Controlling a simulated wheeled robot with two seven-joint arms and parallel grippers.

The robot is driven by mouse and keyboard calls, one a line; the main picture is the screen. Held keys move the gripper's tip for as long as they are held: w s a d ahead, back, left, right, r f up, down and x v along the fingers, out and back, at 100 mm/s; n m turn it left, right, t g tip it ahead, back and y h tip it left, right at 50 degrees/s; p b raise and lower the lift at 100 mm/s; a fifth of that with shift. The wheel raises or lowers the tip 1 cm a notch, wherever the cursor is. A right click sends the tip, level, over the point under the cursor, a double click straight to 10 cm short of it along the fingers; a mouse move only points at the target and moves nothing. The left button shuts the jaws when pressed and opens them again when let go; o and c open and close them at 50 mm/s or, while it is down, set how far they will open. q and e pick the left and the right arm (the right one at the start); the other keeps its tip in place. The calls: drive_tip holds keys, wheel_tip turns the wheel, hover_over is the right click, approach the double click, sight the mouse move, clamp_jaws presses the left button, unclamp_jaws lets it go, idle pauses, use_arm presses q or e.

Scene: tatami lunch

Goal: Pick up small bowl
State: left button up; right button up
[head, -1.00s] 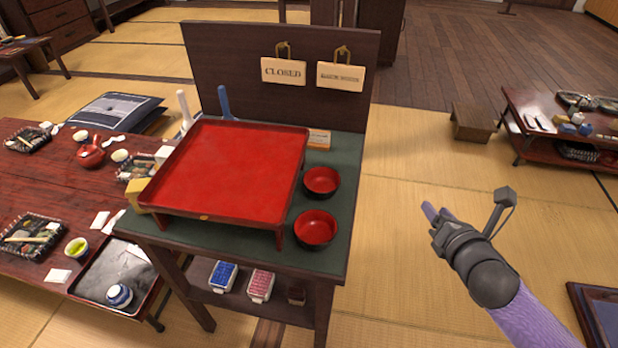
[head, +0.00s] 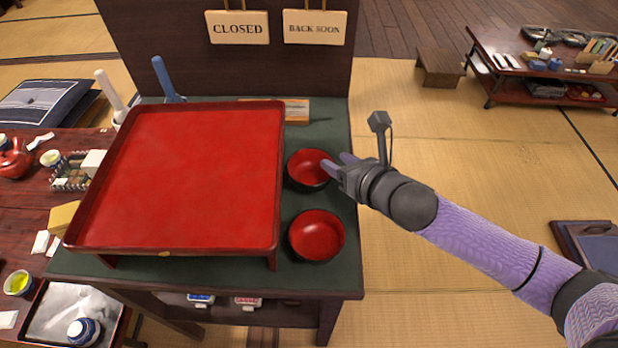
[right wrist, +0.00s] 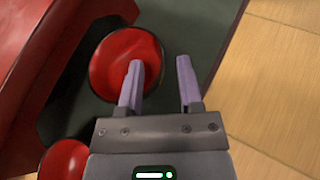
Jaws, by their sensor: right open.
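Two small bowls, red inside and dark outside, stand on the green top of the stand, right of the red tray. The far bowl (head: 307,169) is partly hidden by my right gripper (head: 338,164), whose fingers overlap its right rim in the head view. The near bowl (head: 316,236) stands closer to the front edge. In the right wrist view, my right gripper (right wrist: 160,85) is open and empty, its left finger over the far bowl (right wrist: 112,60) and its right finger beyond the bowl's rim. Part of the near bowl (right wrist: 64,160) shows at the lower left. My left gripper is out of view.
The raised red tray (head: 195,180) fills most of the green stand top (head: 335,120). A dark board with two hanging signs (head: 238,27) rises behind it. A small card (head: 297,110) is near the back.

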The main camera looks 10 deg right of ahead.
drive_tip(key=shift+x, duration=1.1)
clamp_jaws()
